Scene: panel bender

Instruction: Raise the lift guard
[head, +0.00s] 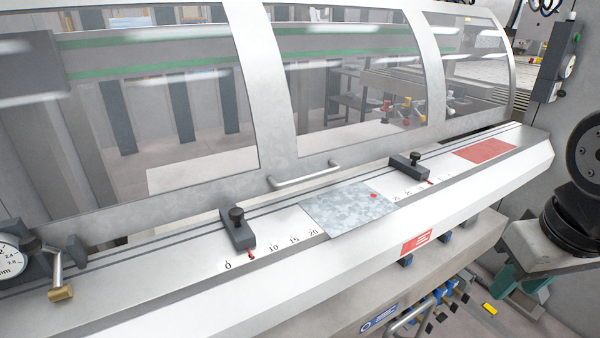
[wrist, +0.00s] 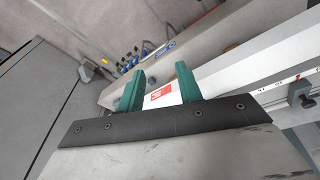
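The lift guard (head: 275,95) is a curved grey frame with clear windows across the back of the machine in the head view. Its lower edge sits close above the white front table, so it looks down. A light bar handle (head: 305,175) is fixed at the middle of its lower edge. My gripper (head: 528,288) shows in part at the lower right of the head view, well to the right of the handle and below the table's front edge. In the wrist view its two green fingers (wrist: 158,88) stand apart with nothing between them.
The white table (head: 440,208) carries a scale, a metal sheet (head: 348,208), a red patch (head: 485,151) and two dark stops (head: 238,230) (head: 410,165). A dial gauge (head: 12,258) and brass-tipped lever (head: 60,290) are at the left. A control box (head: 558,62) hangs at the right.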

